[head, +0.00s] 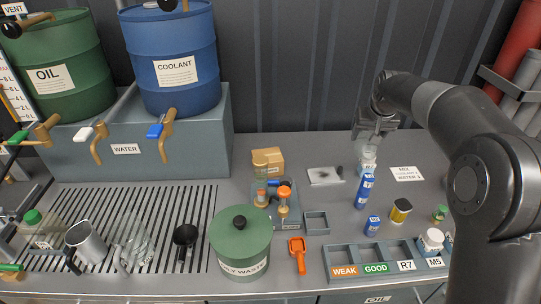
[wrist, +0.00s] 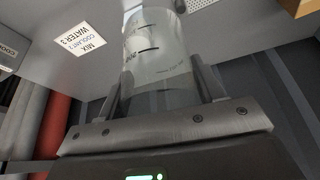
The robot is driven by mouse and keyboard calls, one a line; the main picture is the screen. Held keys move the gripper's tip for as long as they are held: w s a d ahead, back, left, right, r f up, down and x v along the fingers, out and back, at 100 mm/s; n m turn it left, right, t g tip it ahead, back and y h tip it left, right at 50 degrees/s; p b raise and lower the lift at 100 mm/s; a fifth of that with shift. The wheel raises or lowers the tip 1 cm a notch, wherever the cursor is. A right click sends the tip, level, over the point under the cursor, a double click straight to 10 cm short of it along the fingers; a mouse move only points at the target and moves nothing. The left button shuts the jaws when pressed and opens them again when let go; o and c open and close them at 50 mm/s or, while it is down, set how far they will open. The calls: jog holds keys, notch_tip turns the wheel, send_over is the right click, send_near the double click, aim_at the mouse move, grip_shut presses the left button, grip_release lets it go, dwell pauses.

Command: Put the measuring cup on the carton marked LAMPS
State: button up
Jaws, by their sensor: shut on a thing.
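My gripper (head: 376,128) is at the back right of the bench, pointing down. It is shut on a clear cup with dark graduation marks, which I take as the measuring cup (head: 368,155). In the wrist view the cup (wrist: 158,50) stands between the two fingers (wrist: 163,88). I cannot tell whether its base touches the bench. A small brown carton (head: 268,162) sits left of the gripper, at the back middle of the bench; its marking is not readable. A tan corner at the top right of the wrist view may be this carton.
Blue bottles (head: 365,192) stand just in front of the cup. A pale plate (head: 326,175) lies between carton and cup. A tray of bottles (head: 283,208) stands in front of the carton, near the green waste bin (head: 240,243). A MIX sign (head: 406,173) lies to the right.

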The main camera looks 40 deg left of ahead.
jog(key=s+a+r+n, duration=0.1)
jog(key=s+a+r, duration=0.1)
jog(key=s+a, duration=0.45)
jog(key=s+a+r+n, duration=0.1)
jog(key=s+a+r, duration=0.2)
jog(key=s+a, duration=0.3)
jog(key=shift+g+y, duration=0.3)
jog(key=shift+s+a+f, duration=0.7)
jog(key=shift+a+f, duration=1.2)
jog(key=shift+a, duration=0.15)
jog(key=shift+s+a+f, duration=0.7)
jog(key=shift+a+f, duration=1.15)
jog(key=shift+a, duration=0.25)
jog(key=shift+s+a+f, duration=0.7)
jog(key=shift+a+f, duration=1.2)
jog(key=shift+a, duration=0.15)
jog(key=shift+f+n, duration=0.15)
jog(key=shift+n, duration=0.15)
jog(key=o, duration=1)
jog(key=shift+c, duration=0.2)
